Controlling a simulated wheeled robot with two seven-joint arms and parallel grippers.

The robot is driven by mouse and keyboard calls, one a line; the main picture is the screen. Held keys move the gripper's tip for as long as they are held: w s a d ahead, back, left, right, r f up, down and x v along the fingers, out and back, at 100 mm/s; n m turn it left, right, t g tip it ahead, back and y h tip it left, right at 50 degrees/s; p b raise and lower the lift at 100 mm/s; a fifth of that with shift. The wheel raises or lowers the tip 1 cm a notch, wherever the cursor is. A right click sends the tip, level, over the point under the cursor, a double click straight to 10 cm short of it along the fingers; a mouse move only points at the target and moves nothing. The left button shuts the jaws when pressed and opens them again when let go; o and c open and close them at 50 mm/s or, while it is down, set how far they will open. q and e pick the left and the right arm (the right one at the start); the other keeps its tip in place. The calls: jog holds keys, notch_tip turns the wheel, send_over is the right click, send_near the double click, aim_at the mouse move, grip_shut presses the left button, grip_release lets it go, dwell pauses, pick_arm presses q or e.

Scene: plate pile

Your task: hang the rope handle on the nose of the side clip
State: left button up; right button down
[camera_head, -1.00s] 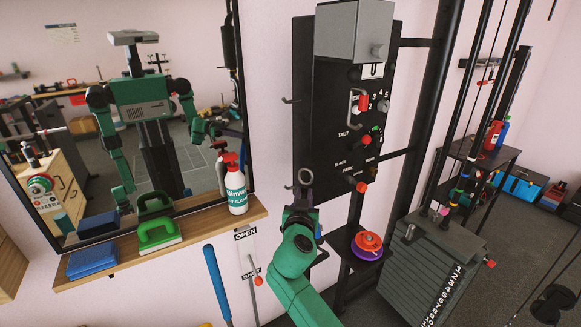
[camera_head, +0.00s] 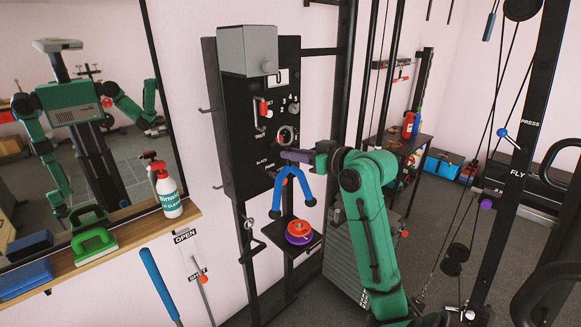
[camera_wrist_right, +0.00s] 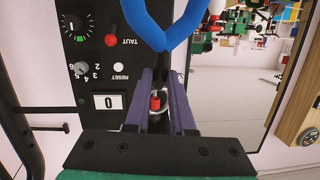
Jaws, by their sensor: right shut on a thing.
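The rope handle is a blue inverted V (camera_head: 290,190) with a metal ring (camera_head: 287,134) above it. My right gripper (camera_head: 288,157) is shut on it at the top, in front of the black panel. In the right wrist view the blue rope (camera_wrist_right: 165,25) rises beyond the fingers, and the metal ring (camera_wrist_right: 157,113) shows between the purple fingers (camera_wrist_right: 162,100). A silver loop-shaped fitting (camera_head: 257,114) on the panel's left part may be the side clip; its nose is too small to make out. My left gripper is not in view.
The black panel (camera_head: 228,150) carries a grey box (camera_head: 246,50), dials and knobs close to my right gripper. A small shelf with an orange and purple object (camera_head: 299,232) stands below. A wooden ledge (camera_head: 125,236) with a spray bottle (camera_head: 166,190) runs under the mirror at left.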

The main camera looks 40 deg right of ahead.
jog(key=w, duration=0.3)
jog(key=shift+w+a+f, duration=0.1)
jog(key=shift+f, duration=0.2)
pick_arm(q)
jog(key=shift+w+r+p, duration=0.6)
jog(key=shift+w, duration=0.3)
pick_arm(e)
jog(key=w+f, duration=0.1)
jog(key=w, duration=0.6)
jog(key=shift+w+f, duration=0.4)
